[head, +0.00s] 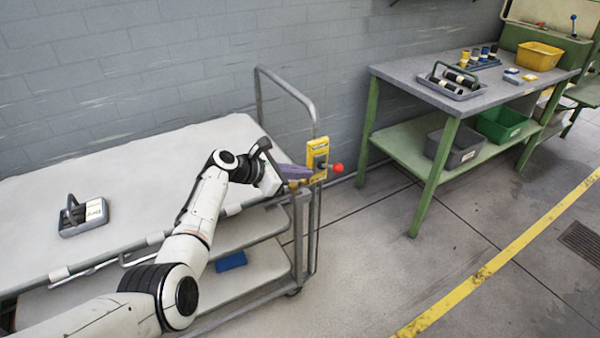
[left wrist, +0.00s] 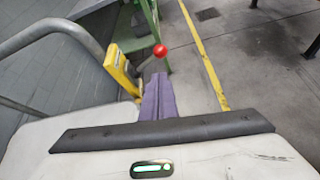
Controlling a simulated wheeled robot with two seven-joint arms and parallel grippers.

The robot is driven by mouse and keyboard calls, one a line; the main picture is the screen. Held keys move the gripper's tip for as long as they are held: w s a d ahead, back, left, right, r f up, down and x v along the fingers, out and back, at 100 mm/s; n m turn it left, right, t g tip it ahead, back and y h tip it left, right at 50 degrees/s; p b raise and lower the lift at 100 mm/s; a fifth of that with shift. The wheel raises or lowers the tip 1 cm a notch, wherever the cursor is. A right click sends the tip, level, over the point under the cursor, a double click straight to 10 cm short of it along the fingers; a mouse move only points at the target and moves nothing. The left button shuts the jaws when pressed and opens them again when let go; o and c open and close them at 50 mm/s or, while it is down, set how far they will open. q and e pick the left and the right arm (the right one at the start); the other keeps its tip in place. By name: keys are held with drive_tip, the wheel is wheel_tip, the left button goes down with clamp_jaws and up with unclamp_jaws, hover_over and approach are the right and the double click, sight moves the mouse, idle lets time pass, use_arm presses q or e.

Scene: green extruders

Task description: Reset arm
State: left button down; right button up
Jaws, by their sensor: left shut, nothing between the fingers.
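My left arm reaches from the lower left across the cart. My left gripper (head: 300,172) is at the cart's right end, and its purple fingers also show in the left wrist view (left wrist: 158,98). The fingers are shut together with nothing between them. Just beyond the fingertips are a yellow control box (head: 318,155) and a red ball knob (head: 337,168). In the left wrist view the box (left wrist: 122,70) is left of the fingers and the knob (left wrist: 160,50) is above their tips. I cannot tell whether the fingers touch either one. My right gripper is not in view.
The grey cart (head: 120,160) carries a small grey tray with a handle (head: 82,215); a blue item (head: 231,261) lies on its lower shelf. A green-legged workbench (head: 440,92) holds trays and bins at the right. Open floor lies between, with a yellow line (head: 500,260).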

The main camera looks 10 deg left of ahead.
use_arm(q)
drive_tip(key=s+a+f+m+g+y, duration=0.1)
drive_tip(key=s+a+f+m+y, duration=0.3)
drive_tip(key=s+f, duration=0.45)
drive_tip(key=s+a+f+m+y, duration=0.1)
drive_tip(key=s+a+f+m, duration=0.35)
drive_tip(key=s+f, duration=0.4)
drive_tip(key=s+f+m+y, duration=0.1)
drive_tip(key=s+f+m, duration=0.2)
drive_tip(key=s+m, duration=0.25)
drive_tip(key=s+f+m+y, duration=0.1)
drive_tip(key=s+f+m, duration=0.3)
drive_tip(key=s, duration=0.3)
drive_tip(key=s+d+r+m, duration=0.1)
drive_tip(key=s+d+m, duration=0.2)
drive_tip(key=s, duration=0.4)
drive_tip(key=s+d+r+m+h, duration=0.1)
drive_tip(key=s+d+r+m, duration=0.1)
drive_tip(key=s+d+m, duration=0.2)
drive_tip(key=s+m, duration=0.2)
drive_tip(key=s, duration=0.1)
drive_tip(key=shift+s+r, duration=0.2)
drive_tip(key=shift+s, duration=0.2)
drive_tip(key=shift+a, duration=0.15)
